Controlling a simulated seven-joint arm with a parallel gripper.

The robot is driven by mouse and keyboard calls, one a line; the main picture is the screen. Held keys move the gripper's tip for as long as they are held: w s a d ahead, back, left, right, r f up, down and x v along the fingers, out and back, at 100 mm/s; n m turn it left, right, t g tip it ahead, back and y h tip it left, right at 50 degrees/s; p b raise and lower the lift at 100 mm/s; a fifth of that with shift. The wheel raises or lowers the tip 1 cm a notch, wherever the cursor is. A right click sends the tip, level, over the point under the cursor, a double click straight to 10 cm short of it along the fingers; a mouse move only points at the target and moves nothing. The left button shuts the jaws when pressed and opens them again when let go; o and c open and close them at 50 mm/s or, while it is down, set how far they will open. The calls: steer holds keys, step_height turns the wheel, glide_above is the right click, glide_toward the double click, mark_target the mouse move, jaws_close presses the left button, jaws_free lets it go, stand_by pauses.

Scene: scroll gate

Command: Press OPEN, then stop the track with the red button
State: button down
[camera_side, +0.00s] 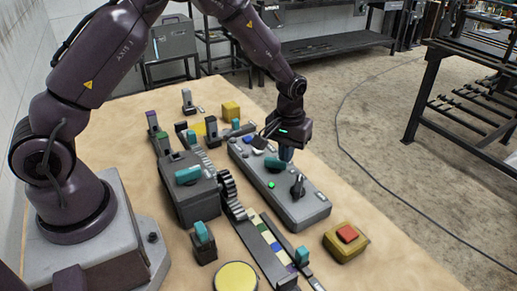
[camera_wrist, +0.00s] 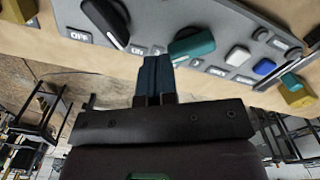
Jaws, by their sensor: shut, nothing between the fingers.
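The grey control panel (camera_side: 312,207) lies on the table with knobs, a lit green button (camera_side: 271,184) and a black rotary knob (camera_side: 297,186). My gripper (camera_side: 286,154) is shut and empty, fingers pointing down over the panel's middle; contact cannot be told. In the wrist view the shut fingers (camera_wrist: 155,75) show beside a teal lever (camera_wrist: 192,47). The red button (camera_side: 347,233) sits on a yellow box at the front right. The track (camera_side: 268,243) carries coloured tiles.
A grey gearbox (camera_side: 192,203) with a teal handle and a dark gear (camera_side: 230,193) stand left of the panel. A round yellow pad (camera_side: 236,278) is at the front. A yellow block (camera_side: 230,111) stands at the back. The table right of the panel is mostly clear.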

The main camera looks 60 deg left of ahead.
glide_toward(348, 232)
steer(key=a+f, duration=0.3)
steer(key=a, duration=0.1)
steer(key=d+f, duration=0.1)
steer(key=d, duration=0.1)
steer(key=d+f, duration=0.1)
steer(key=shift+d+f, duration=0.1)
steer(key=shift+d, duration=0.3)
steer(key=shift+d+f, duration=0.15)
steer(key=shift+f, duration=1.25)
steer(key=shift+r, duration=4)
